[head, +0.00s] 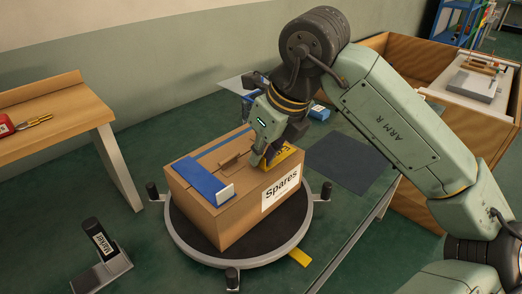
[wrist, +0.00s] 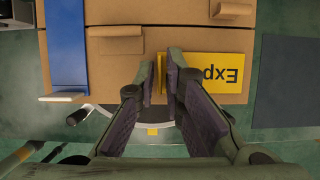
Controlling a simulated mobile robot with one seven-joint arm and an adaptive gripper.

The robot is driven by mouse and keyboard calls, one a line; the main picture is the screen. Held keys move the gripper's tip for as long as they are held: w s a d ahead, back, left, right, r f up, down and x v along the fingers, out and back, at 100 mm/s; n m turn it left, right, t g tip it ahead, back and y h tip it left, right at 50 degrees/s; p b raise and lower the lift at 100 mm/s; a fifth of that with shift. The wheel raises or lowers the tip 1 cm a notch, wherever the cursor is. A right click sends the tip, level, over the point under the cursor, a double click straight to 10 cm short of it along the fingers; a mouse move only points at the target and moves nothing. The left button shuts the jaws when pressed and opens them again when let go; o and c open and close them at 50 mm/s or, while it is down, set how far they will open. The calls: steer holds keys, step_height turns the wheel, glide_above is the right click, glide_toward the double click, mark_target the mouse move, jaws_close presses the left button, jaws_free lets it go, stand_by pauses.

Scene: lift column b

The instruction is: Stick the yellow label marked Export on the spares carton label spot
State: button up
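The spares carton (head: 222,215) stands on a round dark turntable, with a white "Spares" sticker on its side. The yellow label (head: 288,160) is at the right part of the carton top, partly hidden by my gripper. In the wrist view the label (wrist: 215,74) shows "Exp" upside down, square to the carton edges; the rest of the word is hidden. My gripper (head: 262,158) points down at the label's end, and its fingertips (wrist: 161,75) are close together there, seemingly on its tab. Whether the label touches the carton is hard to tell. The label spot itself cannot be made out.
A blue strip (head: 203,181) with a white upright tab lies on the carton top, near raised cardboard pieces (wrist: 115,40). Posts stand around the turntable (head: 298,229). A marker holder (head: 103,262) is front left, a wooden bench (head: 50,122) left, a dark mat (head: 345,162) right.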

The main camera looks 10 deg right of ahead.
steer(key=o, duration=0.4)
steer(key=shift+c, duration=0.2)
steer(key=v, duration=1.2)
steer(key=shift+s, duration=0.1)
